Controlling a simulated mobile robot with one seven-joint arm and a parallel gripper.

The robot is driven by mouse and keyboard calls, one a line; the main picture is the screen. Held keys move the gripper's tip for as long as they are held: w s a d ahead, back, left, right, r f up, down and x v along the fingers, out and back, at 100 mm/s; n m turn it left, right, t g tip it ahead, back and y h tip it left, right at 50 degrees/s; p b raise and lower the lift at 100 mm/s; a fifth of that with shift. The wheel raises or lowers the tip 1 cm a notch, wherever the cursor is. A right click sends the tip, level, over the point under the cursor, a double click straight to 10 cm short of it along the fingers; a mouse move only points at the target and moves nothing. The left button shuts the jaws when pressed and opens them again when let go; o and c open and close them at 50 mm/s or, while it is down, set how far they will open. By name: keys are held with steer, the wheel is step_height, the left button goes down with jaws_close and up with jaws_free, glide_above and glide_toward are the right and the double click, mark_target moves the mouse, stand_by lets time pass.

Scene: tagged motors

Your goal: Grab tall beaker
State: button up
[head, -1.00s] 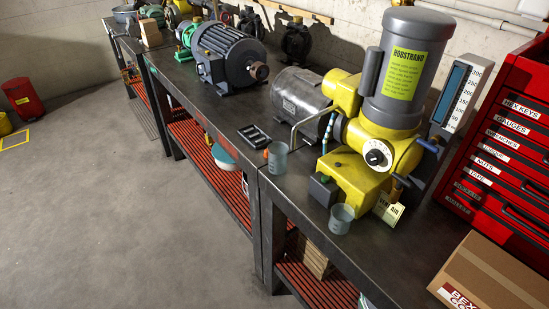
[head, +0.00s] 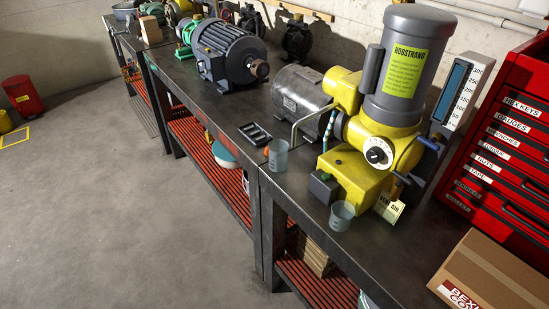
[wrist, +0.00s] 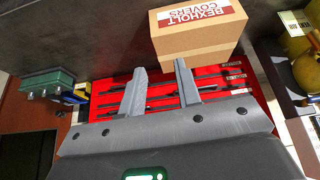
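The tall beaker (head: 278,157) is a translucent grey-blue cup standing upright near the front edge of the workbench, left of the yellow pump's base. A shorter, wider beaker (head: 342,214) stands nearer, in front of the yellow machine. My gripper (wrist: 160,72) shows only in the wrist view, with its two fingers apart and nothing between them. Its view is upside down, facing a cardboard box and a red tool cabinet. No beaker is visible in the wrist view, and my gripper is not in the head view.
The yellow and grey machine (head: 385,130) stands right behind the beakers, with a tag hanging on it. A grey motor (head: 299,92) and a black tray (head: 254,134) are near the tall beaker. A cardboard box (head: 492,275) and the red tool cabinet (head: 505,150) are at right.

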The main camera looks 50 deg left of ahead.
steer(key=w+a+r+n+g, duration=0.1)
steer(key=w+a+r+n, duration=0.1)
steer(key=w+a+r, duration=0.3)
steer(key=w+a+n+y, duration=0.1)
steer(key=w+a+n, duration=0.15)
steer(key=a, duration=0.35)
steer(key=w+a+r+n+g, duration=0.1)
steer(key=w+a+r+n, duration=0.15)
steer(key=a, duration=0.35)
steer(key=n+g+h, duration=0.1)
steer(key=n+g, duration=0.2)
steer(key=n, duration=1)
glide_above(273, 171)
step_height(273, 171, down, 20)
steer(key=shift+f, duration=3.1)
